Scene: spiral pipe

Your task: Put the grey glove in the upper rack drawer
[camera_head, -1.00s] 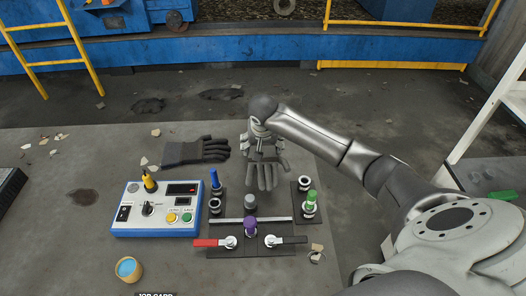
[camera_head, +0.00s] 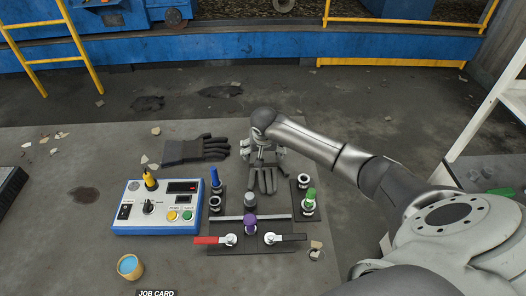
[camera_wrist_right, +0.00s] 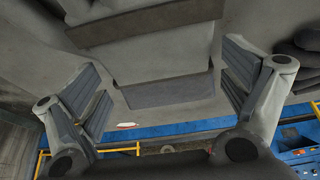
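The grey glove (camera_head: 264,181) lies on the table behind the valve board, its fingers toward me in the head view. My right gripper (camera_head: 265,157) is over its cuff end and hides part of it. In the right wrist view my right gripper (camera_wrist_right: 165,95) is open, its two fingers wide apart. The grey glove (camera_wrist_right: 160,55), with darker bands, fills the space between and beyond the fingers. I cannot tell whether they touch it. A darker glove (camera_head: 197,150) lies to the left. My left gripper is not in view. No rack drawer can be made out.
A blue and white control box (camera_head: 157,207) and a valve board (camera_head: 250,245) with coloured handles stand in front of the gloves. An orange cup (camera_head: 129,267) is at the front left. A white frame (camera_head: 490,115) stands at the right edge. The table's left rear is mostly clear.

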